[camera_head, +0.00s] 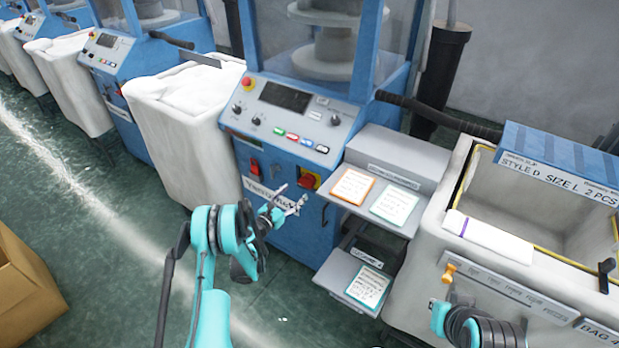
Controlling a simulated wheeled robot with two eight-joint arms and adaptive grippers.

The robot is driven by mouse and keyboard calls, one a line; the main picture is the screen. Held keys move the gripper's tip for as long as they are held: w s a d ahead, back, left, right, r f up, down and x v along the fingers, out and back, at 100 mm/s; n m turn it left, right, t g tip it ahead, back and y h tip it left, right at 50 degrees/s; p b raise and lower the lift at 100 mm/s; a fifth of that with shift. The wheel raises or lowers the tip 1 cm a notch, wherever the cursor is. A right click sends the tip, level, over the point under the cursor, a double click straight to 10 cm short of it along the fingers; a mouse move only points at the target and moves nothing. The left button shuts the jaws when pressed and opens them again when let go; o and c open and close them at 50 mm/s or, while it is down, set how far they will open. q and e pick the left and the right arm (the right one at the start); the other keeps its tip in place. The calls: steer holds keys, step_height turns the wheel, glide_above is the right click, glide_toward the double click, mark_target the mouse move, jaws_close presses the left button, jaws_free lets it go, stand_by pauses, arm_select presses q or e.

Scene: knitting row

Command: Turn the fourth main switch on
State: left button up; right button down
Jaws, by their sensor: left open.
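The nearest blue knitting machine (285,165) has a red rotary main switch (308,180) on a yellow plate, low on its front face. Its exact knob angle is too small to read. My left gripper (294,194) is open and empty, just below and left of this switch in the picture. Its fingers point up toward the machine front and overlap a white label there. I cannot tell whether they touch the panel. Another red switch (255,167) sits to the left.
A white fabric bin (185,125) stands left of the machine. Grey shelves (358,211) with cards jut out at its right, near the left gripper. A large pale bin (420,285) fills the right side. A cardboard box (25,290) lies lower left. Green floor between is clear.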

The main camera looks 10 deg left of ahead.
mark_target(303, 185)
arm_select(q)
steer(key=b+x, duration=0.2)
steer(key=x, duration=0.5)
steer(key=shift+f, duration=0.15)
steer(key=shift+w+d, duration=0.15)
steer(key=shift+w, duration=0.15)
steer(key=c, duration=0.9)
